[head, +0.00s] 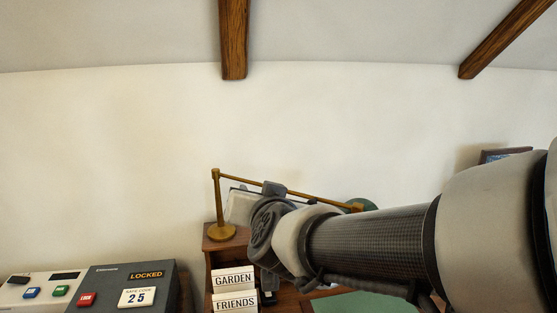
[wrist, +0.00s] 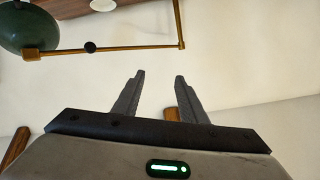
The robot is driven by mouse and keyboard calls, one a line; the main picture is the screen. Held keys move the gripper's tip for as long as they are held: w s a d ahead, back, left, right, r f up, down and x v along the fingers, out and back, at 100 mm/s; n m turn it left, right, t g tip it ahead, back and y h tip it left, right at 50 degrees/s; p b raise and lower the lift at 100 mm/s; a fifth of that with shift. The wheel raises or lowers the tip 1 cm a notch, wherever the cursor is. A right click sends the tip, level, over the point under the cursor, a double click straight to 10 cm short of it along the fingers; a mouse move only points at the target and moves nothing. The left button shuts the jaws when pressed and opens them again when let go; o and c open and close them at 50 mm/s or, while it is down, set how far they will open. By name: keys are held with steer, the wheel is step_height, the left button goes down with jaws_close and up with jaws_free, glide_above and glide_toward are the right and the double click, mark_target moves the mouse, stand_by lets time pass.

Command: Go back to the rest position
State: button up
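My gripper (wrist: 160,74) shows in the wrist view with its two dark fingers spread apart. Only the pale wall shows between them, and nothing is held. In the head view my arm reaches in from the right edge toward the middle, with its wrist in front of a wooden desk piece. The fingers cannot be made out clearly there. The wrist view appears upside down, with ceiling beams low in the picture.
A brass stand with a rail (head: 218,205) is behind my wrist; the rail (wrist: 110,48) also shows in the wrist view beside a green lampshade (wrist: 28,25). GARDEN (head: 233,279) and FRIENDS (head: 235,302) signs sit below. A grey safe box (head: 115,280) reading LOCKED stands left.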

steer(key=s+d+f+n+g+h+p, duration=0.1)
steer(key=s+d+g+p, duration=0.4)
steer(key=s+d, duration=1.3)
steer(key=s+f+g+h, duration=0.1)
steer(key=s+g+h, duration=0.1)
steer(key=g, duration=0.1)
steer(key=shift+s+f+g, duration=0.15)
steer(key=shift+s+g, duration=0.2)
steer(key=shift+g, duration=0.05)
